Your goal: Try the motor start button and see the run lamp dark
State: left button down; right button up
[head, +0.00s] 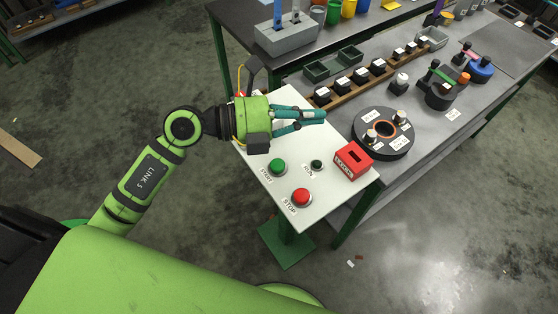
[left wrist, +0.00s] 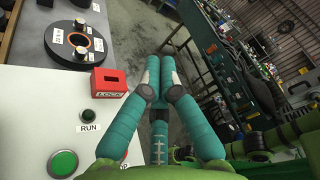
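The motor panel (head: 255,158) is a pale sloping board on a green post. The green START button (head: 277,166) is at its left; it also shows in the left wrist view (left wrist: 62,163). The small RUN lamp (head: 316,164) looks dark green and unlit, as it does in the left wrist view (left wrist: 87,115). The red STOP button (head: 301,196) is near the front edge. My left gripper (head: 314,117) hovers over the panel's back part, apart from the START button. Its fingers converge at the tips with nothing between them. My right gripper is out of view.
A red LOCK box (head: 352,160) sits on the panel's right edge. The panel's front left is clear.

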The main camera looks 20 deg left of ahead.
pick_arm(q)
notch_tip(320, 180, down, 5)
jog(key=a+m+g+y, duration=0.2)
jog(key=a+y, duration=0.1)
jog(key=y, duration=0.4)
send_over(274, 164)
notch_tip(274, 164, down, 4)
jog(key=r, duration=0.1)
jog(key=shift+f+m+g, duration=0.25)
jog(key=shift+m+g, duration=0.05)
jog(key=shift+f, duration=0.15)
notch_tip(274, 164, down, 8)
jog(key=b, duration=0.7)
jog(key=shift+f, duration=0.25)
jog(key=shift+f+b, duration=0.35)
jog(key=shift+f, duration=0.1)
